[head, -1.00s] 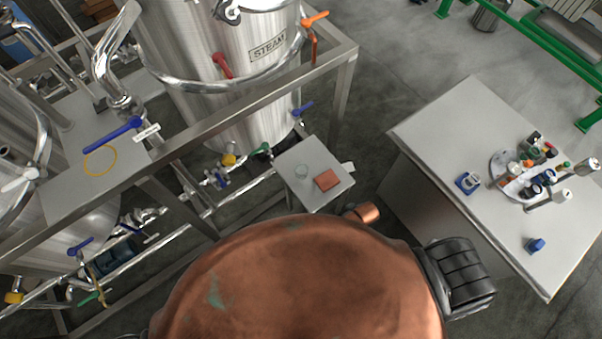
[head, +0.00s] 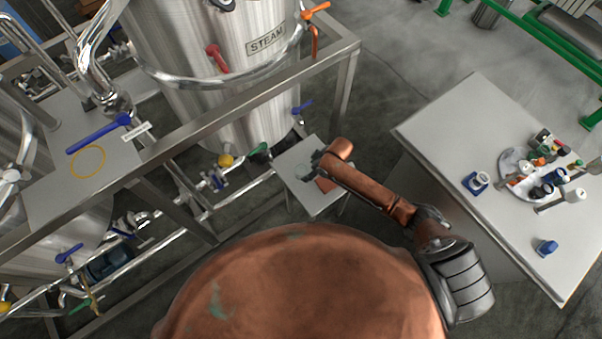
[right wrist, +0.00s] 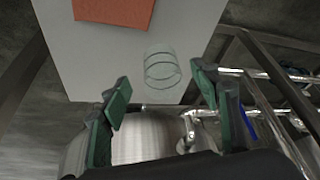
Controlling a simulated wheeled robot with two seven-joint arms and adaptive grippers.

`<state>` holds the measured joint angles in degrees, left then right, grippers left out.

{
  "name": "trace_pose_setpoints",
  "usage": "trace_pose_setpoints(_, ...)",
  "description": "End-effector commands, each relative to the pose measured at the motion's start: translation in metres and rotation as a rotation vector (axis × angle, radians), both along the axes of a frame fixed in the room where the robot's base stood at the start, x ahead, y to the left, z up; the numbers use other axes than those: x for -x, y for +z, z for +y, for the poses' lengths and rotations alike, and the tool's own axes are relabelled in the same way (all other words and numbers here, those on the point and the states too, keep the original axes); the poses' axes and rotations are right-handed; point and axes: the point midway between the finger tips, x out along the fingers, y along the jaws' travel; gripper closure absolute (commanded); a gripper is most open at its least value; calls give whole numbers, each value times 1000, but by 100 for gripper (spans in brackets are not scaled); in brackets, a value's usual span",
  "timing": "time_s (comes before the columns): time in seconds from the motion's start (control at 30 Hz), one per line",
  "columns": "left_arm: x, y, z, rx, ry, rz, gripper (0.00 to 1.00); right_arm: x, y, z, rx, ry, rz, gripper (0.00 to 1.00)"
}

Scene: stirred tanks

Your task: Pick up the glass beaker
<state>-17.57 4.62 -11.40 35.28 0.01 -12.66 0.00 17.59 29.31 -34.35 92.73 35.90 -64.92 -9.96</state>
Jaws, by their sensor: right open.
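The glass beaker (head: 302,171) is small and clear and stands on a small pale side table (head: 318,204). In the right wrist view the beaker (right wrist: 160,67) is near the table's edge, ahead of my fingers and between their lines. My right gripper (right wrist: 160,85) is open with green finger pads apart and nothing between them. In the head view my right gripper (head: 318,158) is just right of the beaker, above the table; the arm partly covers the table. My left gripper is not in view.
An orange-brown block (head: 325,184) lies on the side table beside the beaker, also seen in the right wrist view (right wrist: 115,10). A steel frame with pipes and the STEAM tank (head: 235,90) stands close behind. A larger table (head: 470,120) with bottles is at right.

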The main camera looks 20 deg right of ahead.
Motion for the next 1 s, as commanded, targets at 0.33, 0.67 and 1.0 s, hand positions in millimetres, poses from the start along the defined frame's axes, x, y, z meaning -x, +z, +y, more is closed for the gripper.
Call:
trace_pose_setpoints(0.33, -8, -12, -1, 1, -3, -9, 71, -16, -22, 9, 7, 25, 1, 43)
trace_pose_setpoints(0.67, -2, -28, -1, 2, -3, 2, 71, -28, -60, 28, 7, 24, 1, 43)
trace_pose_setpoints(1.0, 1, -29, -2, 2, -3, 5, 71, -31, -65, 31, 7, 23, -2, 43)
